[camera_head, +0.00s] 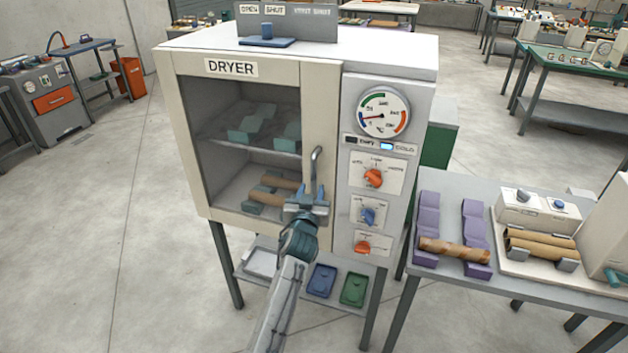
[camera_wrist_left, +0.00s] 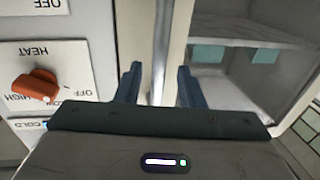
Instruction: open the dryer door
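The white dryer (camera_head: 320,45) stands on a grey metal stand, and its glass-fronted door (camera_head: 318,100) looks shut. A vertical grey bar handle (camera_head: 316,165) is on the door's right side. My left gripper (camera_head: 306,205) is at the lower part of the handle. In the left wrist view the fingers (camera_wrist_left: 158,86) are apart, with the handle (camera_wrist_left: 162,45) between them and gaps on both sides. Through the glass, blue-green blocks and brown tubes (camera_head: 270,190) show on the shelves. My right gripper is not in view.
The control panel (camera_head: 392,175) with a gauge and knobs is right of the door. A side table (camera_head: 480,280) with purple racks, tubes and a white machine stands at the right. Trays (camera_head: 321,281) lie on the lower shelf. The floor (camera_head: 110,230) left of the dryer is clear.

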